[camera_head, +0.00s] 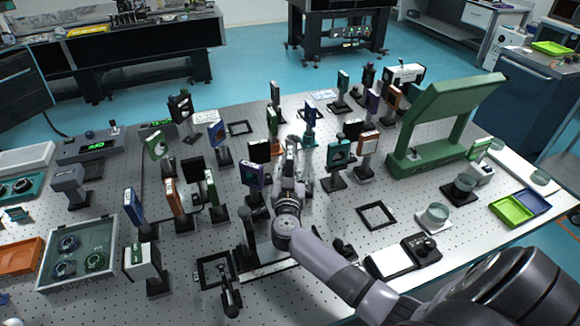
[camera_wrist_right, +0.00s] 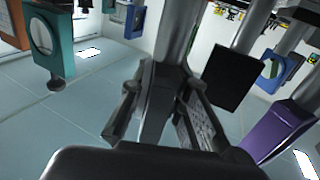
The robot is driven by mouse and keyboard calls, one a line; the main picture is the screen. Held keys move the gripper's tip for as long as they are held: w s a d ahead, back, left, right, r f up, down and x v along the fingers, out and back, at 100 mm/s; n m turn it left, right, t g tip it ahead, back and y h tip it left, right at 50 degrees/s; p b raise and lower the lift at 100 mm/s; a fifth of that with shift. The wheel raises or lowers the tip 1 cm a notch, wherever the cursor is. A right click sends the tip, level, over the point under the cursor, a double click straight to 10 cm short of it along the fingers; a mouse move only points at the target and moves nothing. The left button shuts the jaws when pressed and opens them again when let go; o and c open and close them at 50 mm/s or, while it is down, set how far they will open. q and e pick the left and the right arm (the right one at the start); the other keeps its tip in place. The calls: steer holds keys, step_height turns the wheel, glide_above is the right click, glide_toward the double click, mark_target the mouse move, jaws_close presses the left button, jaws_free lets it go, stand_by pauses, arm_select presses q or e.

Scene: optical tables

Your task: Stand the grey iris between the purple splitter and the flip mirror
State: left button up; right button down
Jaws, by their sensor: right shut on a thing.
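My right gripper (camera_head: 291,168) reaches in over the middle of the crowded optical table and is shut on a grey post-mounted piece, which looks like the grey iris (camera_head: 292,144). Its head is small and partly hidden by the gripper. In the right wrist view the grey post (camera_wrist_right: 178,38) rises between the fingers (camera_wrist_right: 165,95). The purple splitter (camera_head: 251,175) stands just left of the gripper; a purple mount also shows at the lower right of the wrist view (camera_wrist_right: 278,130). I cannot tell which mount is the flip mirror. My left gripper is not in view.
A large green frame (camera_head: 445,115) stands at right. A black square outline (camera_head: 377,215) lies on a clear patch of table.

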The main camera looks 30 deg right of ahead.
steer(key=shift+f, duration=0.35)
steer(key=c, duration=1.5)
jaws_free()
steer(key=shift+o, duration=0.3)
steer(key=shift+a+f, duration=0.1)
steer(key=shift+f, duration=0.05)
steer(key=v, duration=1.2)
steer(key=shift+s, duration=0.1)
